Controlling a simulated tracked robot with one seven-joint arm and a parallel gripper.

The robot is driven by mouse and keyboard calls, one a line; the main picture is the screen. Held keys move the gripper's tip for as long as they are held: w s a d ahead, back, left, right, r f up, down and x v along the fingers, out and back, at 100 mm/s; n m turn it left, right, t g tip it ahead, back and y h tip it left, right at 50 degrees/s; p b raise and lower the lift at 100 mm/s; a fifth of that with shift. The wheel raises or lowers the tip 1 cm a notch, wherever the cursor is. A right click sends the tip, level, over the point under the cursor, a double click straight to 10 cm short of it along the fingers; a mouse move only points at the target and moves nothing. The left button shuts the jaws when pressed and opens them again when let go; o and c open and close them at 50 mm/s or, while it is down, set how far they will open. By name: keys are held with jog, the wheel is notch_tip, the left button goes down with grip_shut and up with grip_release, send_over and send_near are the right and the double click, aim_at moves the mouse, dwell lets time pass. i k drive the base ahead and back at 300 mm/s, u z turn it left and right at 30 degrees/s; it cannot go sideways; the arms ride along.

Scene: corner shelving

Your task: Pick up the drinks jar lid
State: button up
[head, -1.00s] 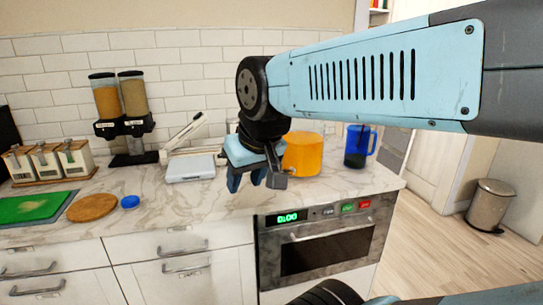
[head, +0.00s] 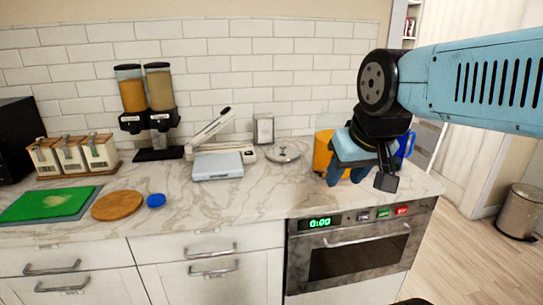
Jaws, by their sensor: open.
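A round, grey, shiny lid with a small knob (head: 283,154) lies flat on the marble counter, right of the slicer-like device. It looks like the drinks jar lid. The orange drinks jar (head: 322,150) stands to its right, partly hidden behind my gripper. My gripper (head: 346,178) is open and empty, pointing down in front of the jar. It is to the right of the lid and nearer the counter's front, apart from it.
A blue jug (head: 405,146) is behind my wrist. A grey scale (head: 217,166), metal napkin holder (head: 263,130), small blue disc (head: 156,200), round wooden board (head: 117,205) and twin dispenser (head: 146,110) stand left. The counter's front middle is clear, above the oven (head: 356,247).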

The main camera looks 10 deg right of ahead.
aim_at(283, 154)
jog(key=z, duration=0.1)
jog(key=i, duration=1)
jog(key=u, duration=0.1)
